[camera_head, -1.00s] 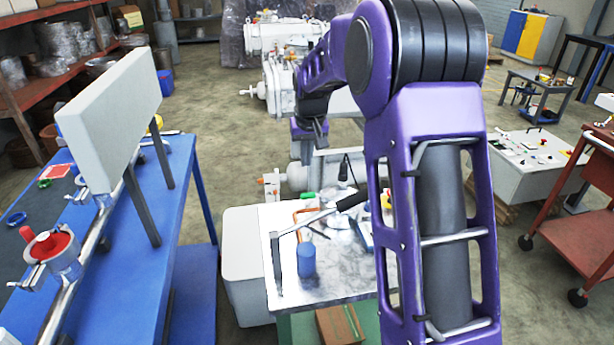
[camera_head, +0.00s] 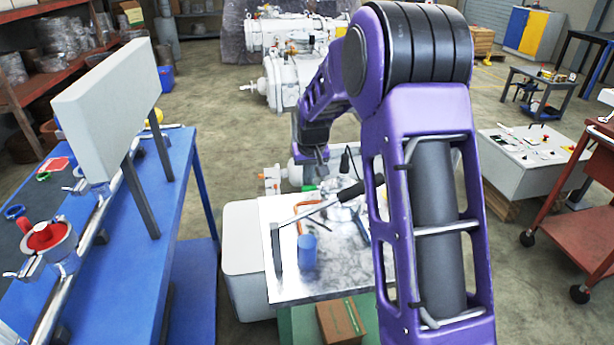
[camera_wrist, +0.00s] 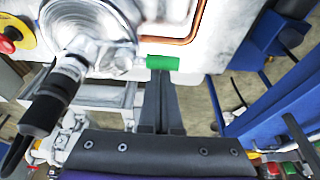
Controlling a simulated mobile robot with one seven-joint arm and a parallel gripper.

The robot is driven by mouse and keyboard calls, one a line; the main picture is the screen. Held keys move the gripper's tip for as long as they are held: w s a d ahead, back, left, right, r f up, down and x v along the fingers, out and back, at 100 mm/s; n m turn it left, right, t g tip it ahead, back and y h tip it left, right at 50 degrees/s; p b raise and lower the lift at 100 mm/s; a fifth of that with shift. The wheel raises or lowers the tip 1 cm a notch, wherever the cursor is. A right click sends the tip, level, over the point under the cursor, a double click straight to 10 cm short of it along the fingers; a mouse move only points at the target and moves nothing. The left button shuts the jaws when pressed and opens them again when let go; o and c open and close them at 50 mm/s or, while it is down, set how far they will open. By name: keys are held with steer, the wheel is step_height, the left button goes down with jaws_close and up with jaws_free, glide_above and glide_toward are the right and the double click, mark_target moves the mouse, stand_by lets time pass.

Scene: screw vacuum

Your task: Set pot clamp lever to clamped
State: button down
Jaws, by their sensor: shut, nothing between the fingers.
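My gripper (camera_wrist: 160,75) is shut and empty, its dark fingers side by side in the wrist view. Its tips lie at or just short of a short green handle (camera_wrist: 162,62); I cannot tell whether they touch. The green handle sticks out beside a round silver pot (camera_wrist: 100,30) and looks like the clamp lever, but its setting is unclear. A fitting with a black grip (camera_wrist: 46,104) extends from the pot's lower left. In the head view my gripper (camera_head: 321,156) is over the far edge of the small table, and the green handle (camera_head: 308,188) is partly seen.
The small metal-topped table (camera_head: 285,290) holds a blue cylinder (camera_head: 307,250) and a long lever with a black grip (camera_head: 360,188). A blue workbench (camera_head: 185,190) stands left with a pale panel (camera_head: 110,108). A red cart (camera_head: 580,215) stands right.

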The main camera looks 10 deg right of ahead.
steer(key=shift+s+n+y, duration=0.3)
steer(key=shift+n, duration=0.5)
steer(key=shift+s+n+y+p, duration=0.15)
steer(key=shift+s+n+p, duration=0.15)
steer(key=shift+n, duration=0.3)
steer(key=shift+s+n+y+p, duration=0.15)
steer(key=shift+s+n+p, duration=0.1)
steer(key=shift+n, duration=0.35)
steer(key=s+d+n+g+p, duration=0.1)
steer(key=n+p, duration=0.1)
steer(key=n, duration=0.2)
steer(key=s+d+n+g+y+p, duration=0.1)
steer(key=n+p, duration=0.1)
steer(key=n, duration=0.2)
steer(key=s+n+g+y+p, duration=0.1)
steer(key=s+n, duration=0.1)
steer(key=n, duration=0.3)
steer(key=shift+d+p, duration=0.4)
steer(key=shift+d, duration=0.1)
